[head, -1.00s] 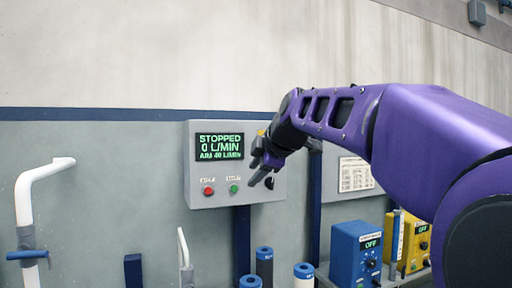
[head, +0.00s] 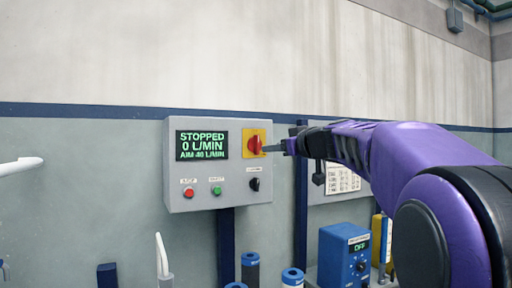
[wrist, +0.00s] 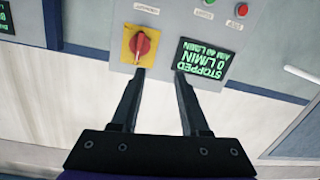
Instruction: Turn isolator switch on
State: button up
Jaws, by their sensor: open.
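The isolator switch (head: 255,144) is a red rotary handle on a yellow plate, at the upper right of a grey control box (head: 205,200). It also shows in the wrist view (wrist: 142,44), where the picture is upside down. The box's screen (head: 202,145) reads "STOPPED 0 L/MIN AIM 40 L/MIN". My gripper (wrist: 159,73) is open and empty, its fingers pointing at the box. In the wrist view one fingertip is near the yellow plate and the other is by the screen. In the head view the fingers come from the right, close to the switch; contact cannot be told.
Below the screen are a red button (head: 188,193), a green button (head: 216,190) and a black knob (head: 254,184). A blue unit reading "OFF" (head: 343,256) stands lower right. White pipework (head: 20,166) is at left. The wall above the box is clear.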

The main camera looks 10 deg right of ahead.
jog(key=d+m+t, duration=0.1)
jog(key=d+m, duration=0.1)
jog(key=d, duration=0.2)
jog(key=p, duration=0.8)
send_near(258, 143)
jog(key=shift+h, duration=0.3)
jog(key=x, duration=0.7)
jog(key=shift+w+a+r, duration=0.15)
jog(key=shift+r, duration=0.1)
jog(key=shift+w+a+f+p, duration=0.15)
jog(key=shift+w+p, duration=0.3)
jog(key=shift+w, duration=0.15)
grip_shut()
